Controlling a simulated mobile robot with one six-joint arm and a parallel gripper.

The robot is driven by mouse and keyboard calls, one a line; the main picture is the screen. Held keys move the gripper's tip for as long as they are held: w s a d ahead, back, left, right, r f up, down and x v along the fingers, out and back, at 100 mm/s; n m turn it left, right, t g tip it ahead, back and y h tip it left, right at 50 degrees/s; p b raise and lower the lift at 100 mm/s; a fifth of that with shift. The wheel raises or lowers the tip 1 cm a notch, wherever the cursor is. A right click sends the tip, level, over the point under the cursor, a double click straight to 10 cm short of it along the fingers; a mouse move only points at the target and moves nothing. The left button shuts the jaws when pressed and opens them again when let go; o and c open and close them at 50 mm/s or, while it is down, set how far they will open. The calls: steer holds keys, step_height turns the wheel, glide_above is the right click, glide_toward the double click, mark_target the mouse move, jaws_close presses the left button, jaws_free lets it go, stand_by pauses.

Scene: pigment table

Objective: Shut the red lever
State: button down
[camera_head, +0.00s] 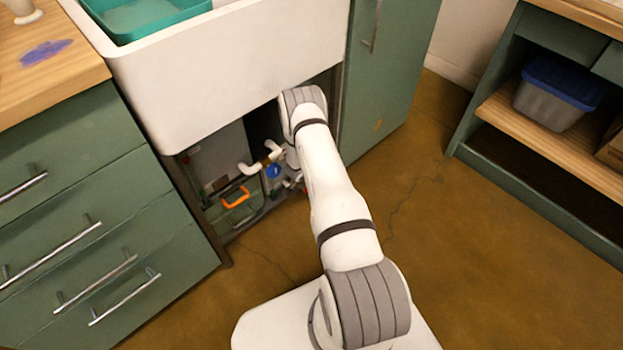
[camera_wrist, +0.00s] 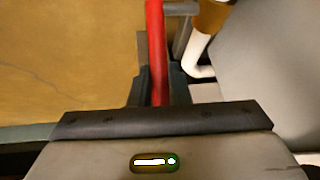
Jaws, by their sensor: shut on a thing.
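The red lever (camera_wrist: 155,40) is a long red bar in the wrist view, running from the top edge down between my fingers. My gripper (camera_wrist: 158,88) is shut on the red lever, with one dark finger on each side of it. The lever's near end is hidden between the fingers. In the head view my arm reaches into the open cupboard under the white sink. My gripper and the red lever cannot be made out clearly there.
A white pipe (camera_head: 262,164) with a blue round part (camera_head: 273,171) and an orange handle (camera_head: 236,196) sit in the cupboard. A green cupboard door (camera_head: 385,85) stands to the right. The floor in front is clear.

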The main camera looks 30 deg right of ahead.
steer(key=shift+s+a+f, duration=0.3)
steer(key=shift+s, duration=0.05)
steer(key=c, duration=1.8)
jaws_free()
steer(key=o, duration=0.4)
steer(key=shift+w, duration=0.15)
steer(key=shift+o, duration=0.2)
steer(key=shift+d+r, duration=0.1)
steer(key=p+v, duration=0.3)
steer(key=v, duration=0.4)
steer(key=shift+r, duration=0.35)
